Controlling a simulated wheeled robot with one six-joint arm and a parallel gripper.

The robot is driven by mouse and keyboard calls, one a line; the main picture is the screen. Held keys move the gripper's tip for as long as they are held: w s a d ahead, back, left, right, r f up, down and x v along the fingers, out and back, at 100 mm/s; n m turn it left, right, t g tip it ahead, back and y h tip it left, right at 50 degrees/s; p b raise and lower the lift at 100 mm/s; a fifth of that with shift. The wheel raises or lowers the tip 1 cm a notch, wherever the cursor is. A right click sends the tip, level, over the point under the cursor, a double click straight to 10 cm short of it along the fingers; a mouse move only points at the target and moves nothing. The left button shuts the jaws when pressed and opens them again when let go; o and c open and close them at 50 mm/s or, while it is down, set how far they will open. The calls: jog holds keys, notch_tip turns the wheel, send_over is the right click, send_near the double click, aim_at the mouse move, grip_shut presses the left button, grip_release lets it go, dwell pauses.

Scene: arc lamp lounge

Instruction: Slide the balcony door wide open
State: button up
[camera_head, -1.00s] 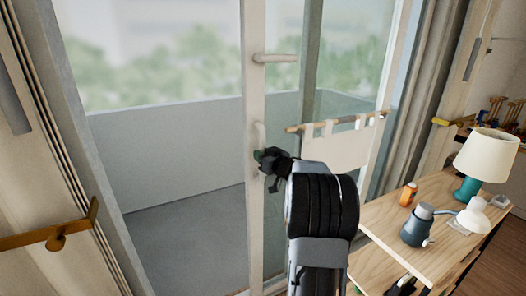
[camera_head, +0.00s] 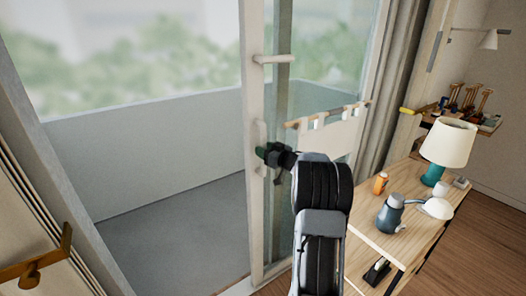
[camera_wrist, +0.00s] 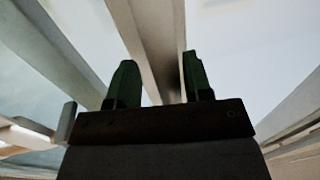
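The balcony door (camera_head: 252,205) is a glass panel with a pale frame, standing to the right of a wide gap onto the balcony. A pale vertical pull handle (camera_head: 261,135) is on its left stile. My gripper (camera_head: 262,152) is at this handle, its green fingertips beside or around it; the exact contact is hidden. In the wrist view my gripper (camera_wrist: 160,80) has its two green fingers spread apart, with a pale upright bar (camera_wrist: 150,40) running behind the gap between them. A lever-like bar (camera_head: 273,59) sticks out higher on the stile.
A wooden table (camera_head: 420,222) with a lamp (camera_head: 447,145), a blue kettle-like pot (camera_head: 389,216) and an orange jar (camera_head: 380,184) stands close right of my arm. A short cloth (camera_head: 330,138) hangs from a rod by the door. A brass bar (camera_head: 40,262) is at lower left.

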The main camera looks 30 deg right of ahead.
jog(key=shift+a, duration=0.15)
jog(key=b+v, duration=0.1)
jog(key=v, duration=1.3)
jog(key=shift+w, duration=0.1)
